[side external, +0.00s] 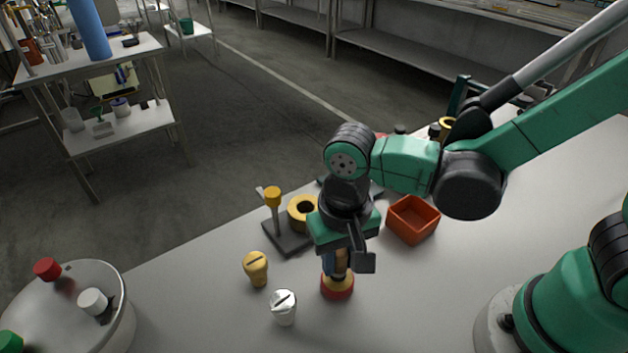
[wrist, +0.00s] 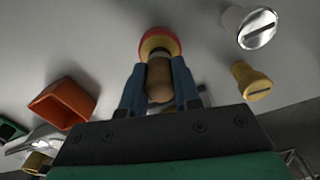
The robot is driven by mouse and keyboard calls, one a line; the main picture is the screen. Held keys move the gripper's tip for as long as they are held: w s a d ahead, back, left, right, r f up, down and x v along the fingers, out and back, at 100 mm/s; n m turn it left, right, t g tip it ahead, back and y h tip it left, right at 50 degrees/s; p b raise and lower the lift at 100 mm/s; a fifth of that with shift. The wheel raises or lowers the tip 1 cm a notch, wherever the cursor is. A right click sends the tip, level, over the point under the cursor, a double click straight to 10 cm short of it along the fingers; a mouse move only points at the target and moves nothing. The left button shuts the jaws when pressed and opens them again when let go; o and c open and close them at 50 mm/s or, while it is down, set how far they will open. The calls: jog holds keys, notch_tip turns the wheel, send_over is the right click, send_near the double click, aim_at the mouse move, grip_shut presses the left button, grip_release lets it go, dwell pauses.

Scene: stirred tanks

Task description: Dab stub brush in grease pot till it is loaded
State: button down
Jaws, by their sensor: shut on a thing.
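My gripper (side external: 336,266) points down over the table, its blue fingers shut on a short tan handle, which I take to be the stub brush (wrist: 158,80). Directly below is a small round red pot with a yellow top (side external: 337,289), which I take to be the grease pot; it also shows in the wrist view (wrist: 160,36), at the far end of the brush. The brush looks roughly upright, with its lower end at the pot's top. The bristles are hidden, so I cannot tell how deep they sit or whether they carry grease.
A yellow slotted plug (side external: 256,269) and a white-silver slotted plug (side external: 283,307) stand left of the pot. An orange open box (side external: 413,219) is to the right. A dark plate (side external: 284,238) with a yellow post and yellow ring lies behind. A round tank lid (side external: 75,300) is front left.

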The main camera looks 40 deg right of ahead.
aim_at(341, 251)
jog(key=shift+f, duration=0.45)
dwell(1.1)
jog(key=shift+r, duration=0.1)
jog(key=shift+r, duration=3.45)
